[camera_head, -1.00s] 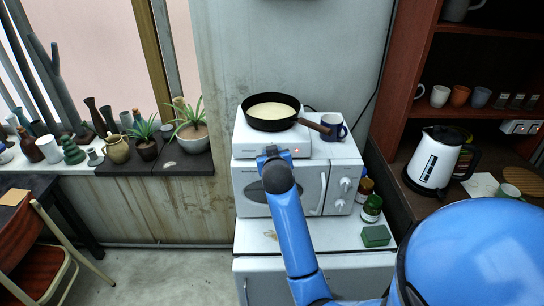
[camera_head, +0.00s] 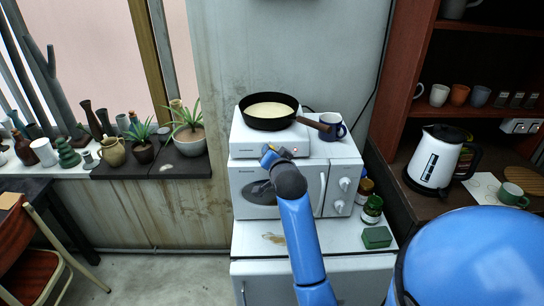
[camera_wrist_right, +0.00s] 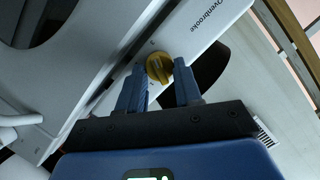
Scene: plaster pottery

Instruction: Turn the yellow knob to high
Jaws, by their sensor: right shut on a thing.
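The yellow knob (camera_wrist_right: 159,67) is on the white front panel of the hot plate (camera_wrist_right: 213,22), with small marks around it. My right gripper (camera_wrist_right: 160,73) has its two blue fingers on either side of the knob and is shut on it. In the head view the hot plate (camera_head: 243,137) stands on a white microwave, and my right gripper (camera_head: 269,154) is at its front. The gripper mostly hides the knob there. A small red light (camera_head: 294,150) shows on the panel right of the gripper. The left gripper is not in view.
A black pan (camera_head: 268,124) with pale contents sits on the hot plate, its brown handle (camera_head: 314,125) sticking out right. The microwave (camera_head: 310,176) is below. Bottles (camera_head: 371,207) and a green block (camera_head: 376,237) stand at its right.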

